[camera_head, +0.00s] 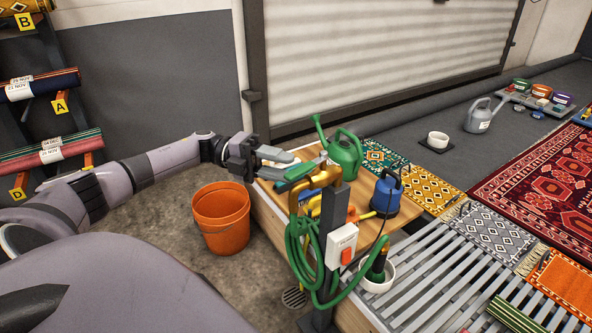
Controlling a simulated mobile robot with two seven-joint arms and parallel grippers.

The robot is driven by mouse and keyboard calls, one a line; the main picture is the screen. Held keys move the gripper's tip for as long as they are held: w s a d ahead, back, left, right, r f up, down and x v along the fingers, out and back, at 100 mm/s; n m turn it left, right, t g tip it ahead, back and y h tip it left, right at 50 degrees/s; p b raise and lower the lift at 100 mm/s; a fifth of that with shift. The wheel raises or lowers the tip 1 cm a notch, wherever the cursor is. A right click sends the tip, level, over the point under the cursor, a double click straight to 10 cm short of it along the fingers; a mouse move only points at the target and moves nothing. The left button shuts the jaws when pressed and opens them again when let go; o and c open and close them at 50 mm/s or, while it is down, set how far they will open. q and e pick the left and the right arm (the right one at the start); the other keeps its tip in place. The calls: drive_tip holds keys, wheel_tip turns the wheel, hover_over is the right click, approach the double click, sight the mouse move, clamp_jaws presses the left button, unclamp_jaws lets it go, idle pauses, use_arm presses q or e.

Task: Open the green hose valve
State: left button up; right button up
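The hose valve sits on a brass pipe (325,178) at the top of a dark grey post. Its green lever (298,172) points left from the pipe. A green hose (297,250) hangs coiled on the post below. My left gripper (287,166) reaches in from the left at the lever's outer end. Its two fingers are spread apart, with the lever's end close to the fingertips. I cannot tell whether they touch it. My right gripper is not in view.
A green watering can (343,155) and a blue pump (386,195) stand just behind the post. A white switch box (341,246) is on the post. An orange bucket (222,217) stands on the floor below my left arm. A slatted rack (440,265) lies right.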

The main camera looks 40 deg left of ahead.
use_arm(q)
drive_tip(key=v, duration=0.2)
drive_tip(key=shift+s+a, duration=0.15)
drive_tip(key=shift+a, duration=0.2)
idle(0.4)
